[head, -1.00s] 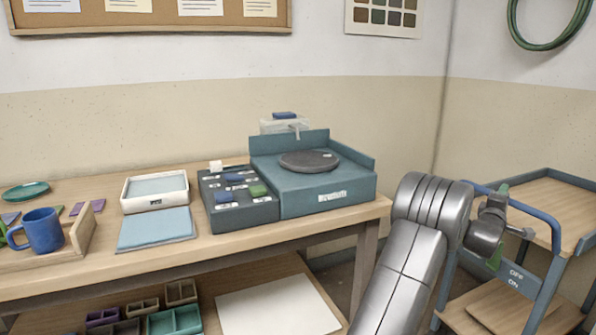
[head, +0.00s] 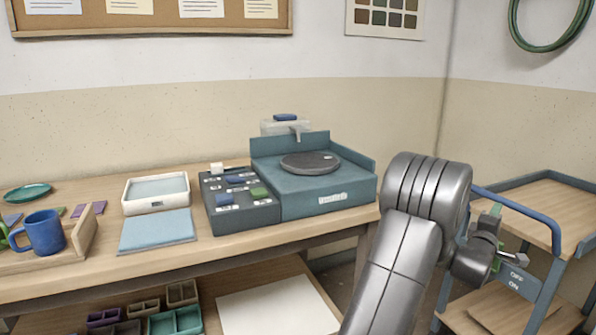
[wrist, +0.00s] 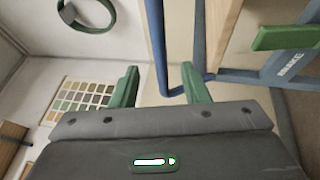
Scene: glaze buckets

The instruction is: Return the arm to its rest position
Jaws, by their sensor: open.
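My arm stands at the right of the head view, in front of the cart and to the right of the table. My gripper is at the arm's far end, mostly hidden behind the wrist in the head view. The wall and the cart's blue rail (wrist: 160,60) show beyond the fingers.
A blue-framed cart (head: 550,205) stands close beside my gripper at right.

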